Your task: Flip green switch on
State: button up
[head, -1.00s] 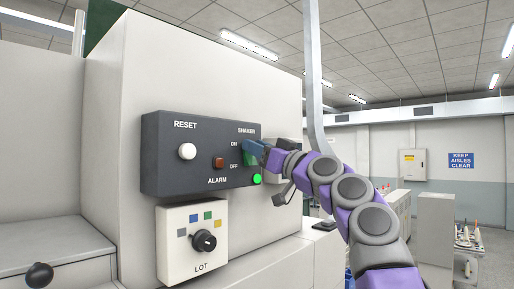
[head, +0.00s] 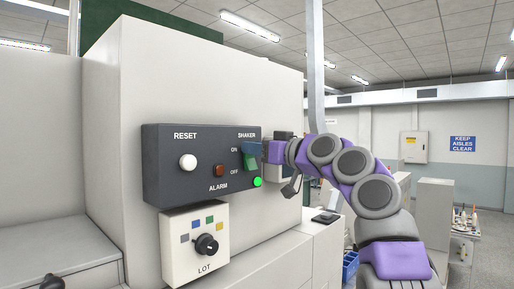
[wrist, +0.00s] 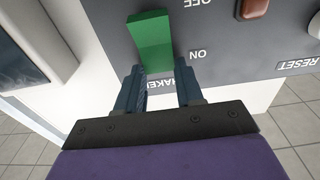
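The green switch (head: 250,162) is on the right part of the dark control panel, under the SHAKER label and beside the ON and OFF marks. My gripper (head: 252,148) is at its upper, ON end, reaching in from the right. In the wrist view, which shows the panel upside down, the green switch (wrist: 150,42) stands out just beyond my fingertips (wrist: 160,75). The two blue fingers are apart with a clear gap. The switch's near end is close to that gap; I cannot tell if it touches. Which way the switch is tilted is unclear.
The dark panel (head: 160,190) also carries a white RESET button (head: 187,162), a red-brown ALARM button (head: 219,170) and a lit green lamp (head: 257,182). Below hangs a white LOT box (head: 180,265) with a black knob (head: 206,244). Open room lies to the right.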

jog(key=o, duration=0.4)
jog(key=shift+w+f, duration=0.15)
jog(key=shift+w, duration=0.1)
jog(key=shift+o, duration=0.2)
jog(key=shift+s+a, duration=0.1)
jog(key=shift+s, duration=0.05)
jog(key=b+v, duration=0.7)
jog(key=v, duration=1)
jog(key=shift+d, duration=0.25)
